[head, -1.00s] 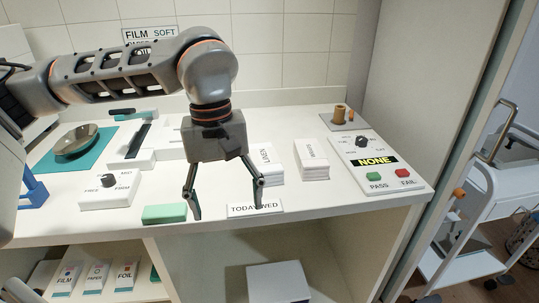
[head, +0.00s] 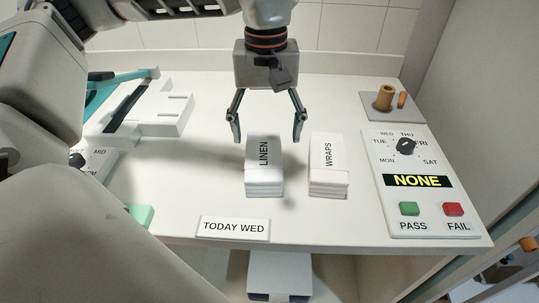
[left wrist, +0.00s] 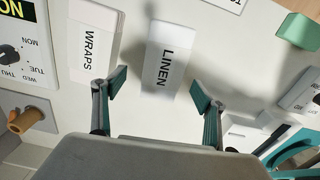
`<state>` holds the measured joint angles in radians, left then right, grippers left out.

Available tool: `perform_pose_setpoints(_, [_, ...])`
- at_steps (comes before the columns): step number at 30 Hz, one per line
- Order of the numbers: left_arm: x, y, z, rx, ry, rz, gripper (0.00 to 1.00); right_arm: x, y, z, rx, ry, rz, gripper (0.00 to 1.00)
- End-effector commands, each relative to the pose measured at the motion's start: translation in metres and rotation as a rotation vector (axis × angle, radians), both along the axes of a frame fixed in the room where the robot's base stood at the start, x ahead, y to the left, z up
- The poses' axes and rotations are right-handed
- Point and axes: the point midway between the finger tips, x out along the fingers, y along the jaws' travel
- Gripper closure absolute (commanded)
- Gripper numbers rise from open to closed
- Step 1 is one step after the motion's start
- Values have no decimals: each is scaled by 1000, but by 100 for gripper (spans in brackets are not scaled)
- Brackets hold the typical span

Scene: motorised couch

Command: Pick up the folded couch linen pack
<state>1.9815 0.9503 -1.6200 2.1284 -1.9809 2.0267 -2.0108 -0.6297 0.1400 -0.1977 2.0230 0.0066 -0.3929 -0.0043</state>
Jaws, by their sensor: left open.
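The folded linen pack (head: 264,172) is a white stack with a "LINEN" label, lying on the white counter. It also shows in the left wrist view (left wrist: 168,62). My left gripper (head: 268,138) is open and empty, pointing down. In the head view its fingertips are around the far end of the linen pack, one to each side, apparently above it. In the left wrist view the fingers (left wrist: 160,92) spread wider than the pack, with the right finger apart from it. My right gripper is not in view.
A similar white "WRAPS" pack (head: 328,170) lies close to the right of the linen pack. A control panel with dial and buttons (head: 416,215) is further right. A "TODAY WED" sign (head: 234,228) stands at the front edge. A white tray-like device (head: 165,122) is at the left.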

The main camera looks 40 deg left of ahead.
Motion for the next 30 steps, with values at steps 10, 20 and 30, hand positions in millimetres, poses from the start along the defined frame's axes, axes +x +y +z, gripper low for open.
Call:
perform_pose_setpoints(10, [-6, 2, -35, -1, 4, 1, 28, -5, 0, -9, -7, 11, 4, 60])
perform_pose_setpoints(20, [-8, 3, -66, -1, 2, 0, 28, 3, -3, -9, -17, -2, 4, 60])
perform_pose_setpoints(30, [-8, 2, -65, -1, 1, 1, 74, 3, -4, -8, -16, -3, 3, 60])
